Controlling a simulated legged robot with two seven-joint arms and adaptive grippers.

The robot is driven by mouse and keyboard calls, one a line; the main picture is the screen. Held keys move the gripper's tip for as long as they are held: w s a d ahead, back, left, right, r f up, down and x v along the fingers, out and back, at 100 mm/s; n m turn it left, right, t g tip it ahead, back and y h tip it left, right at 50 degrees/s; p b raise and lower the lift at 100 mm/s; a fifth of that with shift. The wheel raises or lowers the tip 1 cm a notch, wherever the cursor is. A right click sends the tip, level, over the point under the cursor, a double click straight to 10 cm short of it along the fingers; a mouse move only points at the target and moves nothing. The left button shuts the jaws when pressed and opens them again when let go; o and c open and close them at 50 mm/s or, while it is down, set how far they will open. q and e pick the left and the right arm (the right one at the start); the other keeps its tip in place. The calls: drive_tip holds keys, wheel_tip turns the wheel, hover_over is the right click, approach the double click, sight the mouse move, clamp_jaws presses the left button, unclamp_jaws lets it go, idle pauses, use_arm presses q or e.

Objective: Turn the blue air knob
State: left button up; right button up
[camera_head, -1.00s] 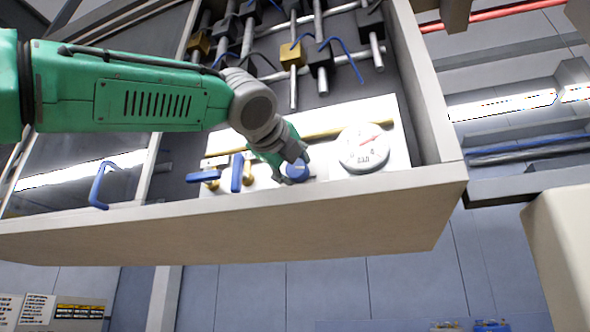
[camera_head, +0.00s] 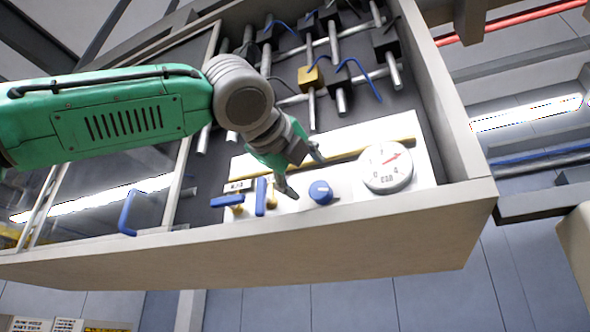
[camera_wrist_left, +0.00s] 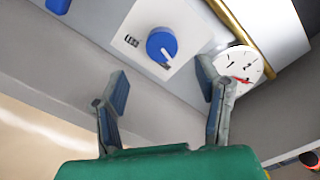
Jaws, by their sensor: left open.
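The blue air knob (camera_head: 321,192) is a round dial with a pale pointer mark on a white panel, left of a white gauge. In the left wrist view the knob (camera_wrist_left: 162,46) lies beyond the fingertips, its white mark pointing down and right. My left gripper (camera_head: 302,173) is open and empty, just above and left of the knob in the head view. In the wrist view the open gripper (camera_wrist_left: 162,85) has its fingers spread to either side below the knob, apart from it. My right gripper is not in view.
The round gauge (camera_head: 386,167) with a red needle sits right of the knob. Blue lever handles (camera_head: 260,197) are to its left. The beige cabinet edge (camera_head: 300,230) runs below the panel. A brass pipe (camera_head: 345,157) crosses above the knob.

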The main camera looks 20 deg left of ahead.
use_arm(q)
drive_tip(key=s, duration=0.4)
drive_tip(key=shift+s+a+f, duration=0.1)
drive_tip(key=shift+s+a, duration=0.05)
idle(0.5)
